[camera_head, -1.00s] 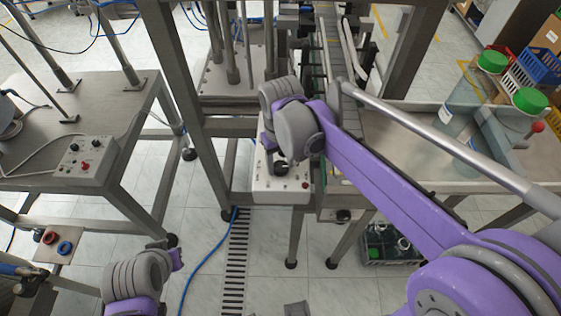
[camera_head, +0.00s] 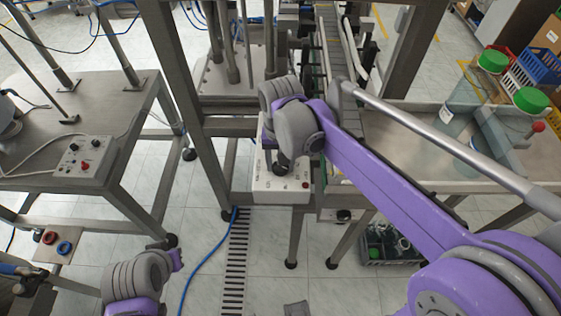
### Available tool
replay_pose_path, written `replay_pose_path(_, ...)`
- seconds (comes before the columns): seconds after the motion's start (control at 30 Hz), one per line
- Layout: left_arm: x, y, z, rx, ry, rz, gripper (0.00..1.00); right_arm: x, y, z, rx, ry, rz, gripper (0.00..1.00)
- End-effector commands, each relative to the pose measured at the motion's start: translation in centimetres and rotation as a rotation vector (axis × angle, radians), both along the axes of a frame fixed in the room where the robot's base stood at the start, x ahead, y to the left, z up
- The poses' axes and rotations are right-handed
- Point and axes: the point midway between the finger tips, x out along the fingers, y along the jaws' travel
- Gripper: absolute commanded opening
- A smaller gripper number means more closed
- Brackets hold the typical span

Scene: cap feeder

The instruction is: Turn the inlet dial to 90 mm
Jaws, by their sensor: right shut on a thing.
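The white control box (camera_head: 282,190) hangs on the front of the machine frame at the centre, with small knobs and a red button on its lower face. My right gripper (camera_head: 277,166) is at the upper part of this box, mostly hidden by my own grey wrist. It is shut on a dark dial (camera_head: 279,169), of which only a little shows; its scale cannot be read. My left gripper (camera_head: 178,259) is at the lower left, over the floor and well away from the box. Its fingers are too hidden to tell their state.
A steel table (camera_head: 60,150) with another control box (camera_head: 85,158) stands at the left. A glass-walled feeder tray (camera_head: 410,145) with green-capped bottles (camera_head: 492,61) is at the right. A dark crate (camera_head: 385,255) lies on the floor below. A blue hose (camera_head: 205,262) crosses the floor.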

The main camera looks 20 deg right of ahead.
Motion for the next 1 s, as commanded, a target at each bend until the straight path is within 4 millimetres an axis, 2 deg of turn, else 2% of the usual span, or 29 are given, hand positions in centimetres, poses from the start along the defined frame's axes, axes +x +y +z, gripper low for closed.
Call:
replay_pose_path(0.6, -0.06, 0.0, -0.19, 0.0, 0.001, 0.0, 0.0, 0.04, 0.03, 0.05, 0.0, 0.0, -0.569, 0.0)
replay_pose_path(1.0, -0.07, 0.0, -0.23, 0.0, 0.001, 0.0, 0.0, 0.07, 0.03, 0.05, 0.0, -0.001, -0.8, 0.0)
